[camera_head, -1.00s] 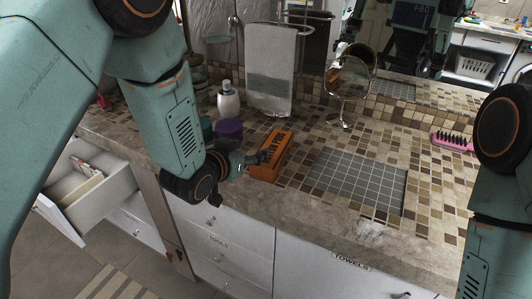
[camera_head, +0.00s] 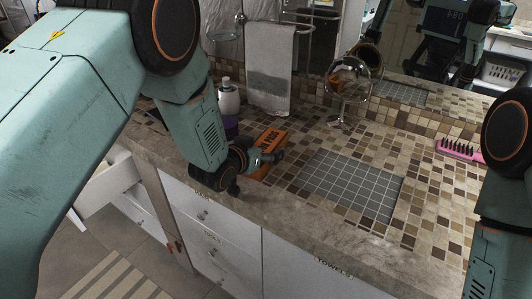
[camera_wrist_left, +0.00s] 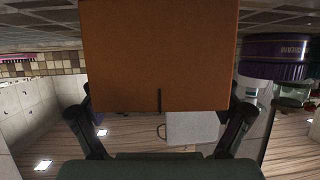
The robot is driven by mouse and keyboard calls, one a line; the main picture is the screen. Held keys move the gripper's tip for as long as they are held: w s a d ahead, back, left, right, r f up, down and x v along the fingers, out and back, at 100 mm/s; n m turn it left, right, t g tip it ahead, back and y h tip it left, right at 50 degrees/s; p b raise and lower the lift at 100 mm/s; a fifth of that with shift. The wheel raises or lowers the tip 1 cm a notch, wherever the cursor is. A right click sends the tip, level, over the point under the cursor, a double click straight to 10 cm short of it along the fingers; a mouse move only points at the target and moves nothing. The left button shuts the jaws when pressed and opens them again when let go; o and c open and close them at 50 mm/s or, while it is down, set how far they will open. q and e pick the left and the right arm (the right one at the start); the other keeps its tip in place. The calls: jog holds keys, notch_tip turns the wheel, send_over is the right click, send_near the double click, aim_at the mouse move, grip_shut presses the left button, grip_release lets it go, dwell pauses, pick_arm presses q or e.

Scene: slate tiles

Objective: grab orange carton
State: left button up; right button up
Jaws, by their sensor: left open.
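The orange carton (camera_head: 270,139) with dark lettering stands on the tiled counter, left of the grey grid mat. My left gripper (camera_head: 264,158) is at the carton's near side and hides part of it. In the left wrist view the carton's plain orange face (camera_wrist_left: 160,55) fills the upper middle. The open fingers of my left gripper (camera_wrist_left: 162,100) show at its left and right edges; I cannot tell whether they touch it. My right gripper is out of view; only part of that arm shows at the right edge.
A purple-lidded jar (camera_head: 230,127) and a white bottle (camera_head: 228,97) stand close behind and left of the carton. A round mirror (camera_head: 350,80) stands behind. A pink brush (camera_head: 460,149) lies at right. The grey grid mat (camera_head: 350,185) is bare.

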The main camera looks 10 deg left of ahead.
pick_arm(q)
jog(key=shift+a, duration=0.25)
jog(key=shift+d, duration=0.25)
jog(key=c, duration=0.4)
jog(key=shift+a, duration=0.15)
jog(key=c, duration=0.6)
jog(key=shift+c, duration=1.3)
